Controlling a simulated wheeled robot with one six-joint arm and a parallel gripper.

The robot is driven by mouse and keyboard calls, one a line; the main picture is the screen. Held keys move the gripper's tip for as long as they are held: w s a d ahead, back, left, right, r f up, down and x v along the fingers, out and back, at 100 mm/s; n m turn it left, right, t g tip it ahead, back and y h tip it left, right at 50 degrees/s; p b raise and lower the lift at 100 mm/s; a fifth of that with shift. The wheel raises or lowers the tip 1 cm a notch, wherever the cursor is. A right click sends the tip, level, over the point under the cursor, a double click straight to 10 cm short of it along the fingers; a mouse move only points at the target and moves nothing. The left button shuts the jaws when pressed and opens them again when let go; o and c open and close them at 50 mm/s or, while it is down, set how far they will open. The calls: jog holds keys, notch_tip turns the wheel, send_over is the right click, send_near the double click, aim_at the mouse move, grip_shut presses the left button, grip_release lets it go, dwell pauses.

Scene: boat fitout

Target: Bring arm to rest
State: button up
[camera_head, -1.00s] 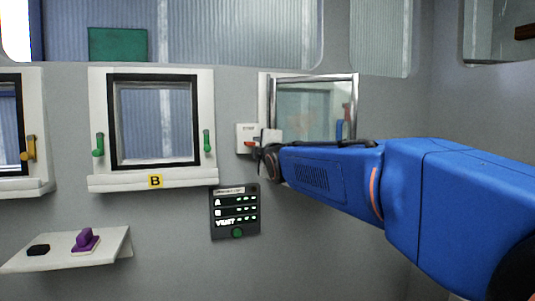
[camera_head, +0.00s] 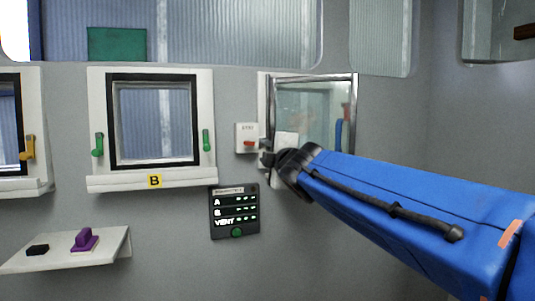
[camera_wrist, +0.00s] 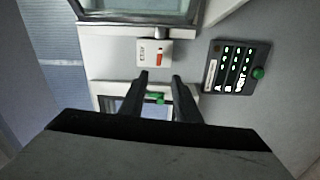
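My blue arm (camera_head: 400,205) reaches in from the right in the head view. Its black gripper (camera_head: 266,152) is near the wall, just right of a small white switch box (camera_head: 244,132) with a red lever (camera_head: 249,143). In the wrist view my gripper's two dark fingers (camera_wrist: 161,78) stand apart with nothing between them, so it is open and empty. The switch box (camera_wrist: 154,52) shows beyond the fingertips there. From these views I cannot tell whether a finger touches the box.
Window B (camera_head: 154,120) has green handles and a white sill. A metal-framed pane (camera_head: 313,75) is close behind my gripper. A dark panel (camera_head: 234,211) with green lights is below. A white shelf (camera_head: 70,261) holds a purple item (camera_head: 85,240) and a black item (camera_head: 38,250).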

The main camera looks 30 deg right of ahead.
jog(key=shift+s, duration=0.2)
dwell(0.5)
jog(key=s+a+f+m+g+y, duration=0.1)
jog(key=s+a+f+m+g, duration=0.3)
jog(key=s+f, duration=0.3)
jog(key=s+a+f+m+g+y, duration=0.2)
jog(key=s+f, duration=0.6)
jog(key=f, duration=0.9)
jog(key=s+a+f+m+g+y, duration=0.2)
jog(key=s+a+f+m+g, duration=0.4)
jog(key=f, duration=0.7)
jog(key=shift+s+a+m+g, duration=0.3)
jog(key=shift+s+a+m, duration=0.4)
jog(key=shift+a+m, duration=0.1)
